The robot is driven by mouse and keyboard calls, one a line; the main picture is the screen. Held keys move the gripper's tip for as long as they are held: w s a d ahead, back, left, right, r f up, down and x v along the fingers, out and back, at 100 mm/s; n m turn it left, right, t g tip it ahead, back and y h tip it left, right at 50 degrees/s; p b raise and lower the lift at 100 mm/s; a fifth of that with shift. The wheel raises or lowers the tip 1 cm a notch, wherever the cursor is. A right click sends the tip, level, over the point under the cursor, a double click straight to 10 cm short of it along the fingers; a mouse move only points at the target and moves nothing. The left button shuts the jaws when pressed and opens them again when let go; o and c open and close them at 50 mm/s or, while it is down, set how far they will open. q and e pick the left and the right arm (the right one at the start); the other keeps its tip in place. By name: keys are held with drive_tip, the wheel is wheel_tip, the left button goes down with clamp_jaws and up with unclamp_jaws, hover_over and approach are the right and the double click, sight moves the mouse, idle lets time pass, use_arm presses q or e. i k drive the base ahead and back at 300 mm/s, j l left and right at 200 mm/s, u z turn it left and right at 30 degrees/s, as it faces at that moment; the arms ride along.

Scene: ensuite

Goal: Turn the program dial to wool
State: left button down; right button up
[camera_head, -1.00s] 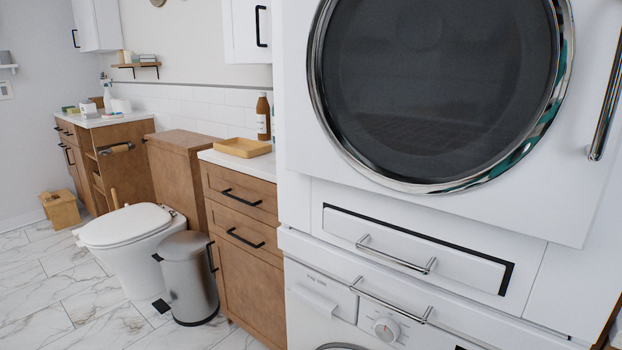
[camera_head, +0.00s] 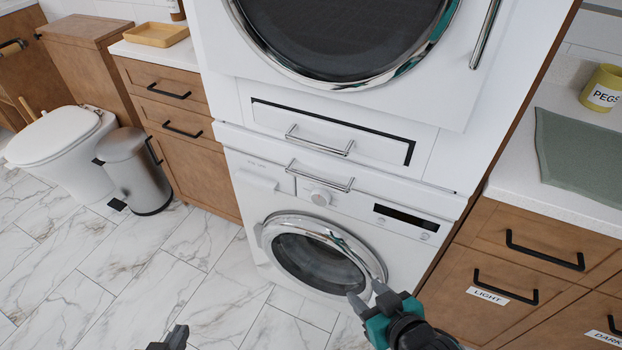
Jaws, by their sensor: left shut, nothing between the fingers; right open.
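The round program dial (camera_head: 320,197) is a small whitish knob on the control panel of the lower white washing machine (camera_head: 232,165), just below a metal bar handle. Its markings are too small to read. A dark display (camera_head: 405,221) sits to its right on the panel. My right gripper (camera_head: 367,293) is open and empty, low in front of the round washer door, below and right of the dial. My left gripper (camera_head: 179,335) is shut and empty at the bottom edge, well below and left of the dial; only its tip end shows.
Bar handles (camera_head: 320,176) jut out above the dial, and a dryer (camera_head: 210,45) is stacked on top. A wooden cabinet (camera_head: 170,105), bin (camera_head: 135,170) and toilet (camera_head: 55,140) stand left. A drawer unit (camera_head: 520,250) stands right. The marble floor at front left is clear.

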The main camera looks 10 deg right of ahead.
sight(321, 197)
drive_tip(key=i+j+z, duration=0.1)
drive_tip(key=z, duration=1.1)
drive_tip(key=j+z, duration=1.05)
drive_tip(key=j, duration=0.2)
drive_tip(key=k+j+z, duration=0.2)
drive_tip(key=j, duration=0.15)
drive_tip(key=k+j, duration=0.1)
drive_tip(key=j, duration=0.3)
drive_tip(key=k+j, duration=0.1)
drive_tip(key=j, duration=0.3)
